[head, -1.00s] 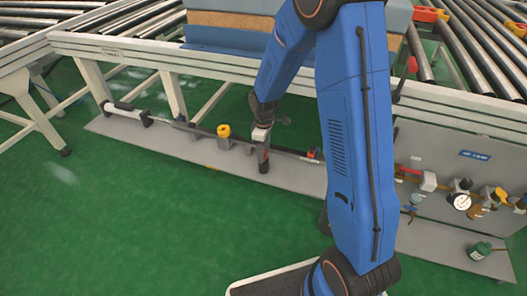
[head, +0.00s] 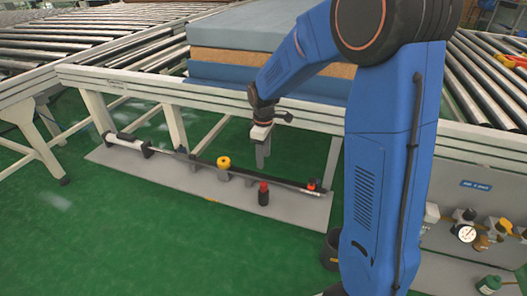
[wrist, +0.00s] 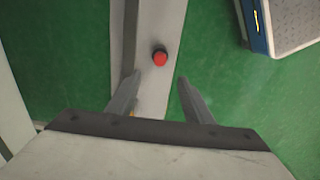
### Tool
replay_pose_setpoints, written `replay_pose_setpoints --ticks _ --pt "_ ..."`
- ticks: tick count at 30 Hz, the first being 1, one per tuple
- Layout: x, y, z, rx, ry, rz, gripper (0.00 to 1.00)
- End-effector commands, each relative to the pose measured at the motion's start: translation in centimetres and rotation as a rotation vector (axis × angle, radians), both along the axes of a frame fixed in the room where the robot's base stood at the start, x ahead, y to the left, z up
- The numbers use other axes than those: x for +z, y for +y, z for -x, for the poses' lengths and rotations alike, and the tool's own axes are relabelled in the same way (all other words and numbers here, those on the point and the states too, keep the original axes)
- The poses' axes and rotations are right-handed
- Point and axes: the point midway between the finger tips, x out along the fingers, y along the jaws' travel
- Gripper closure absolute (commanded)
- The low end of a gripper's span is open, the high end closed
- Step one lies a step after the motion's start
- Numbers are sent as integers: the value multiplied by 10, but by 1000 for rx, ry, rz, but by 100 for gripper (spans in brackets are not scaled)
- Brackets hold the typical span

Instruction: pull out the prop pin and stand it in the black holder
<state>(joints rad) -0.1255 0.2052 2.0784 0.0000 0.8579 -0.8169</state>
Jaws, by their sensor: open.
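The prop pin shows as a red head (head: 263,186) on top of the upright black holder (head: 263,199), which stands on the grey floor plate in the head view. The pin's shaft is hidden inside or behind the holder. In the wrist view the red head (wrist: 160,57) lies beyond my fingertips, centred between them. My gripper (head: 262,162) is open and empty above the holder, apart from the pin. Its two fingers (wrist: 160,80) are spread in the wrist view.
A long rod (head: 200,162) lies along the plate (head: 215,188) behind the holder, with a yellow knob (head: 224,162) and a small red part (head: 312,184). The conveyor frame (head: 150,89) and stacked mattress (head: 225,62) stand behind. Green floor in front is clear.

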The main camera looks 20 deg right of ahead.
Motion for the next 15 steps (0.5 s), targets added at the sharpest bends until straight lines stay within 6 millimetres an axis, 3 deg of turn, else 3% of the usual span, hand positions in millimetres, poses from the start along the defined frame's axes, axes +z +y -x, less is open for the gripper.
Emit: replay_pose_setpoints --ticks 6,15 --pt "19 0 0 0 0 0 53" --pt "23 0 0 0 0 0 53"
